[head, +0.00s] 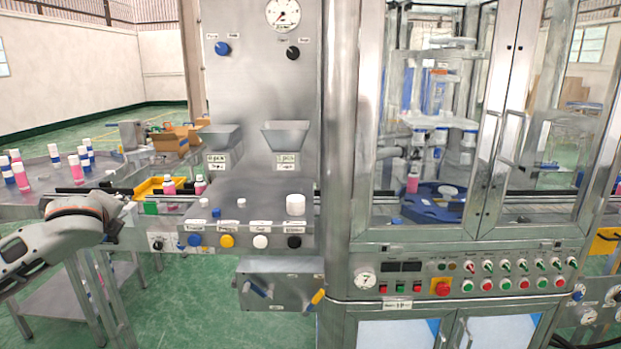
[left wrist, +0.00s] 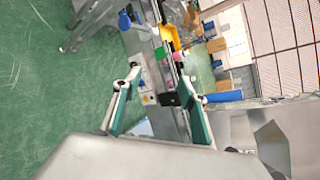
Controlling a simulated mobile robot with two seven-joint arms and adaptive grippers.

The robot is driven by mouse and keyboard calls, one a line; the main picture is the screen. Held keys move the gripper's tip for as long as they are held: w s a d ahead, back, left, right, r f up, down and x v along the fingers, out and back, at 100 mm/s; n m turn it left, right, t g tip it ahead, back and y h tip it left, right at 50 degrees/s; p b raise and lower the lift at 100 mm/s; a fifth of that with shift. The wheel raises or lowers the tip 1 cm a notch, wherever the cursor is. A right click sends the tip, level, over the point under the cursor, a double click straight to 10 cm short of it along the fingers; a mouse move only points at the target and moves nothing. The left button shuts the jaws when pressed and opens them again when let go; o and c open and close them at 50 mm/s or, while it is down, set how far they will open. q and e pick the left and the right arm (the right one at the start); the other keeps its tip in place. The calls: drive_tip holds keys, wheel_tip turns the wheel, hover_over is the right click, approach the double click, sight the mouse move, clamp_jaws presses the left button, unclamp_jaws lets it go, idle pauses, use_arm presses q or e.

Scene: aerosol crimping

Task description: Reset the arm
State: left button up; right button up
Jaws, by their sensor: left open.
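My left arm (head: 55,235) comes in from the left in the head view. Its gripper (head: 130,205) is near the front edge of the conveyor, left of the machine's grey panel, and is seen small and partly from behind. In the left wrist view the left gripper (left wrist: 163,88) has its two fingers spread wide apart with nothing held between them. My right gripper is not in view.
Pink and blue-capped bottles (head: 21,175) stand on the left table. The panel with knobs (head: 227,240) is right of the gripper. A glass-doored cabinet (head: 455,120) fills the right. Green floor is open in front.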

use_arm(q)
drive_tip(key=s+d+f+n+h, duration=0.1)
drive_tip(key=s+f, duration=0.3)
drive_tip(key=f, duration=0.5)
drive_tip(key=s+d+f+n+g+h, duration=0.1)
drive_tip(key=s+d+f+h, duration=0.15)
drive_tip(key=f, duration=0.75)
drive_tip(key=s+f+n+h, duration=0.1)
drive_tip(key=s+f+n, duration=0.1)
drive_tip(key=s+f, duration=0.5)
drive_tip(key=s+d+f+n+g+h, duration=0.1)
drive_tip(key=s+d+f+n+h, duration=0.1)
drive_tip(key=s+f, duration=0.8)
drive_tip(key=s+d+f+n+g+h, duration=0.1)
drive_tip(key=s+f+n, duration=0.1)
drive_tip(key=s+f, duration=0.8)
drive_tip(key=s+d+n, duration=0.2)
drive_tip(key=d+n, duration=0.2)
drive_tip(key=d, duration=0.7)
drive_tip(key=s+d+n+t, duration=0.1)
drive_tip(key=d+n, duration=0.3)
drive_tip(key=d, duration=0.7)
drive_tip(key=shift+s+r+n+h, duration=0.2)
drive_tip(key=shift+s+n+h, duration=0.15)
drive_tip(key=shift+n+h, duration=0.1)
